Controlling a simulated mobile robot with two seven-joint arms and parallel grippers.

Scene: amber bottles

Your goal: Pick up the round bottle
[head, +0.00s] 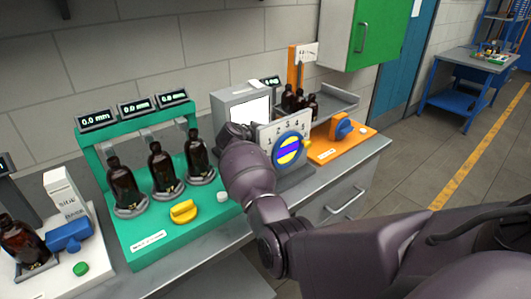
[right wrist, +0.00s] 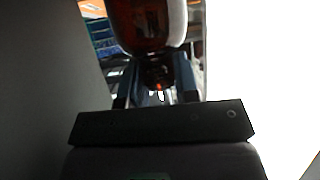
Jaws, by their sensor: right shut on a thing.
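In the right wrist view my right gripper (right wrist: 156,84) is shut on the neck of an amber bottle (right wrist: 148,25). Its rounded brown body fills the top of that view, and its far end is cut off. In the head view my right arm reaches from the right to the grey box with a white panel (head: 246,108). The wrist hides the fingers and the held bottle there. Three amber bottles (head: 162,169) stand upright on the green stand (head: 150,245). Several smaller dark bottles (head: 299,101) stand behind the number panel. My left gripper is not in view.
The number panel (head: 283,128) with a blue and yellow dial is close to my right wrist. An orange station (head: 336,141) stands to its right.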

